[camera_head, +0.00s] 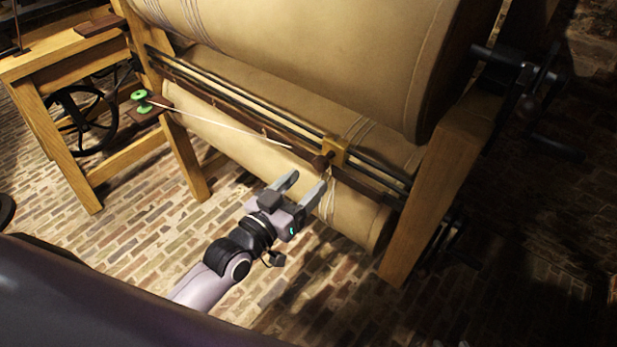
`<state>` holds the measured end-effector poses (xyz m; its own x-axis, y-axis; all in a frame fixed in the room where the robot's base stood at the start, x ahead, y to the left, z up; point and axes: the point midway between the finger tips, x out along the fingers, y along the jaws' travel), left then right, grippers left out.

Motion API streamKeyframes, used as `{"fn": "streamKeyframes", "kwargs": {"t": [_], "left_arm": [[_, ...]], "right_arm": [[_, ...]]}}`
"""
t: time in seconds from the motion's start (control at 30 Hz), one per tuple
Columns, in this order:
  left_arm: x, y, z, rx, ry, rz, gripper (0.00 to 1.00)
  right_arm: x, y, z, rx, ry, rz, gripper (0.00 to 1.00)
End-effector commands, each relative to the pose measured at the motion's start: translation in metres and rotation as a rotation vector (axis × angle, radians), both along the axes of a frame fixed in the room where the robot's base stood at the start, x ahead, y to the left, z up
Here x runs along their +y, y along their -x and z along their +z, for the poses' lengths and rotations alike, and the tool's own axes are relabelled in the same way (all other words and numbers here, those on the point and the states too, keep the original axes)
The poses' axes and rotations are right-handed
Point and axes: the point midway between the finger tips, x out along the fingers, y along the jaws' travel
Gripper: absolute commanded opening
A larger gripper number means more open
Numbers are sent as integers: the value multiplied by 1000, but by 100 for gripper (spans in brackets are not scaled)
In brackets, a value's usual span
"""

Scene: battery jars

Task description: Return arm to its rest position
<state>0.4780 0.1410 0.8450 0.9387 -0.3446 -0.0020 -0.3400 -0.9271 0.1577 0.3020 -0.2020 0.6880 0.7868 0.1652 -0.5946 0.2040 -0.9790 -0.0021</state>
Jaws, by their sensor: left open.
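My left gripper (306,180) is in the middle of the head view. Its two grey fingers are spread apart, with nothing visible between them. The fingers point toward a large wooden frame with beige rollers; the lower roller (222,124) lies behind the gripper. Just beyond the fingertips is a brass block (335,152) on dark horizontal rails, with a dark round knob (320,162) beside it. I cannot tell whether a finger touches the knob or the roller. My right gripper is not in view.
A pale cord (225,124) runs from a green spool (140,95) toward the knob. A wooden post (432,200) stands to the right, with dark cranks (530,85) beyond it. A black wheel (82,120) is at the left. The brick floor (165,245) is clear around my forearm.

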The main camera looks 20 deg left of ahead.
Motion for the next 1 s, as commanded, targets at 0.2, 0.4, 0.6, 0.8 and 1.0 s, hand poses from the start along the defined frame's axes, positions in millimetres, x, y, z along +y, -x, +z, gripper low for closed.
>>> {"fn": "streamKeyframes", "kwargs": {"t": [0.2, 0.4, 0.6, 0.8, 1.0], "left_arm": [[0, 1, 0, -1, 0, 0, 61], [0, 0, 0, -1, 0, 0, 61], [3, 12, -12, 41, -20, 6, 61], [22, 72, -68, 252, -132, 38, 61], [48, 142, -114, 469, -258, 73, 61]], "right_arm": [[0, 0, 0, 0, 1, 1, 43], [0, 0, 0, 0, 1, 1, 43], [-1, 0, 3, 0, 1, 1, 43], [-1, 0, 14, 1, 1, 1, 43], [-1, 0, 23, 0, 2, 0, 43]]}}
